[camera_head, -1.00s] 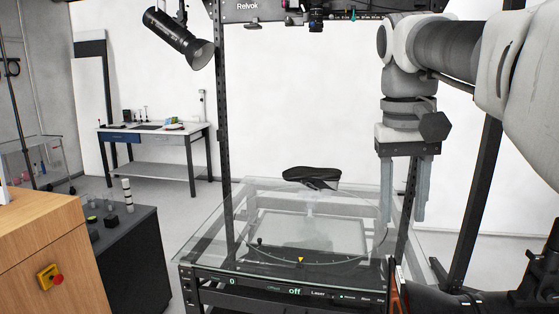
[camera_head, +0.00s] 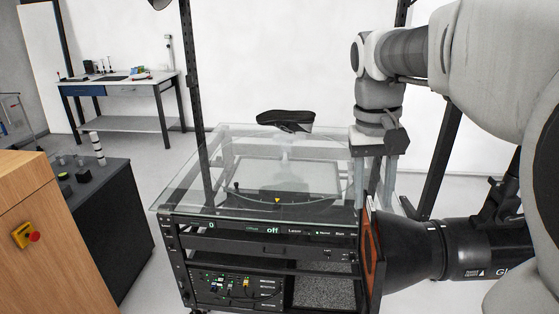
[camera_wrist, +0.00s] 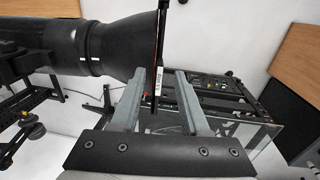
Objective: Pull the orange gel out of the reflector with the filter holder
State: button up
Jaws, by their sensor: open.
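The black cone-shaped reflector (camera_head: 412,245) of a studio light is at the right of the head view, its wide mouth facing left. The filter holder with the orange gel (camera_head: 371,245) sits at that mouth, seen nearly edge-on. In the wrist view the reflector (camera_wrist: 115,50) comes in from the left, and the holder shows as a thin dark upright plate (camera_wrist: 157,85) with a white label. My gripper (camera_head: 376,195) points down above the holder. In the wrist view its open fingers (camera_wrist: 159,75) appear on either side of the plate, without visible contact. The fingertips are partly hidden in the head view.
A turntable with a glass top (camera_head: 185,190) stands left of the light, carrying a black shoe (camera_head: 286,121). Its control panel (camera_head: 270,229) faces front, close to the holder. A wooden cabinet (camera_head: 50,240) and dark cart (camera_head: 110,215) stand left. A workbench (camera_head: 120,82) is behind.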

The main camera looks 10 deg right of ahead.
jog(key=shift+d+f, duration=0.2)
jog(key=shift+f, duration=1.75)
jog(key=shift+c, duration=0.3)
grip_shut()
jog(key=shift+r, duration=0.1)
jog(key=shift+a+r+p, duration=0.75)
jog(key=shift+r+p, duration=5.25)
jog(key=shift+r, duration=1.3)
notch_tip(320, 180, up, 6)
jog(key=f, duration=0.1)
send_over(373, 209)
jog(key=a, duration=0.2)
jog(key=shift+w+r, duration=0.25)
jog(key=shift+w, duration=0.1)
